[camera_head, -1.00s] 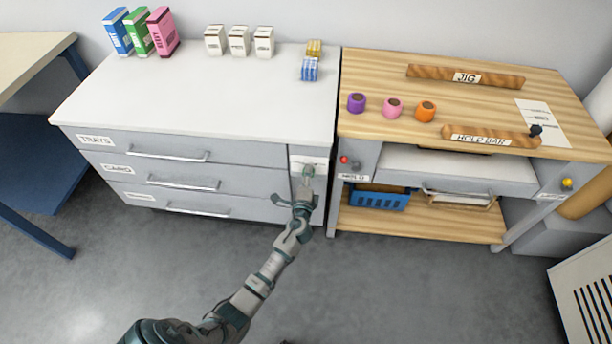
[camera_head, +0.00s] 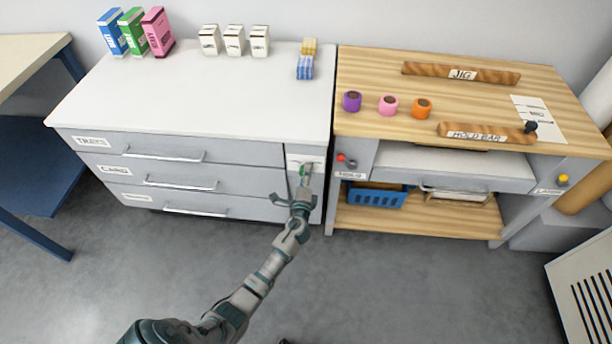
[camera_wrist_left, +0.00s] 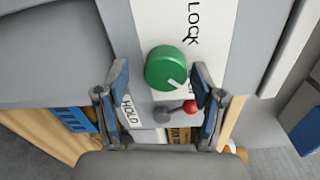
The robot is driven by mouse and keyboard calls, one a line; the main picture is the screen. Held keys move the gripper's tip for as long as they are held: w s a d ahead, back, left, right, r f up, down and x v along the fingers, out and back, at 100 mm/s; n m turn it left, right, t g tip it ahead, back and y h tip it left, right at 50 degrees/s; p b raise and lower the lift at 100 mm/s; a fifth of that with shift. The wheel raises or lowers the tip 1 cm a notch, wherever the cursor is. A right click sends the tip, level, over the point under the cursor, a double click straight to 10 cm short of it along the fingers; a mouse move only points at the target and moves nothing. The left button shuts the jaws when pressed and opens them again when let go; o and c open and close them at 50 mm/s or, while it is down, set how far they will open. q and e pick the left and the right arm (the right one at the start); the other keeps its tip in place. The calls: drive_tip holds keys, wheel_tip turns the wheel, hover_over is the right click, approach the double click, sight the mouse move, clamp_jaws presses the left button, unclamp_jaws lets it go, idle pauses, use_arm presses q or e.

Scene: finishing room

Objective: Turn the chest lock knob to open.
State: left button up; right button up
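The chest lock knob (camera_wrist_left: 168,68) is round and green with a white pointer line. It sits on a white plate marked LOCK (camera_wrist_left: 188,20). In the head view the knob (camera_head: 304,170) is small, at the right end of the grey chest (camera_head: 230,152), partly hidden by my gripper. My left gripper (camera_wrist_left: 161,76) is open, with one finger on each side of the knob in the wrist view. I cannot tell whether the fingers touch it. In the head view my left gripper (camera_head: 304,186) is at the lock plate. My right gripper is not in view.
A workbench (camera_head: 365,120) stands close to the right of the chest. Its HOLD lever with a red ball (camera_head: 341,158) is near the knob and shows below it in the wrist view (camera_wrist_left: 190,106). Drawer handles (camera_head: 180,184) stick out to the left. The floor in front is clear.

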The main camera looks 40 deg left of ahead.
use_arm(q)
drive_tip(key=shift+r, duration=0.1)
drive_tip(key=v, duration=1.2)
drive_tip(key=shift+f, duration=0.2)
